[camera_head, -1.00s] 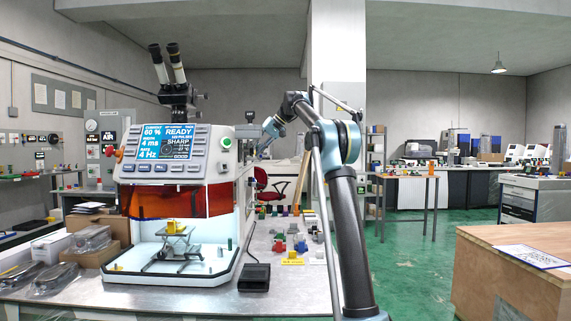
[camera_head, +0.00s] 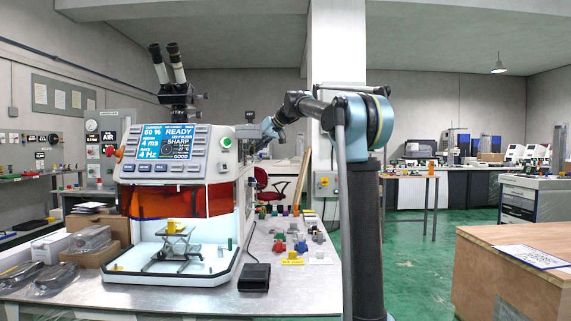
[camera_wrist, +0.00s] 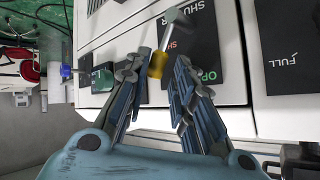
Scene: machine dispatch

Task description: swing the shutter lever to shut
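The shutter lever (camera_wrist: 157,64) has a yellow grip and a grey metal head, and shows in the wrist view against a dark plate (camera_wrist: 205,45) on the white machine. The plate carries partly hidden lettering: SHUTTER, a red word starting SH, and a green word starting OP. My gripper (camera_wrist: 160,78) has its fingers apart, one on each side of the yellow grip. The grip lies nearer the left finger; I cannot tell whether they touch. In the head view my gripper (camera_head: 268,129) is beside the right side of the machine (camera_head: 212,172), and the lever is not discernible.
A second dark plate marked FULL (camera_wrist: 292,55) is at the right of the wrist view. A black pedal (camera_head: 254,277) and several small coloured parts lie on the metal bench (camera_head: 200,298). A wooden crate (camera_head: 510,275) stands at the right.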

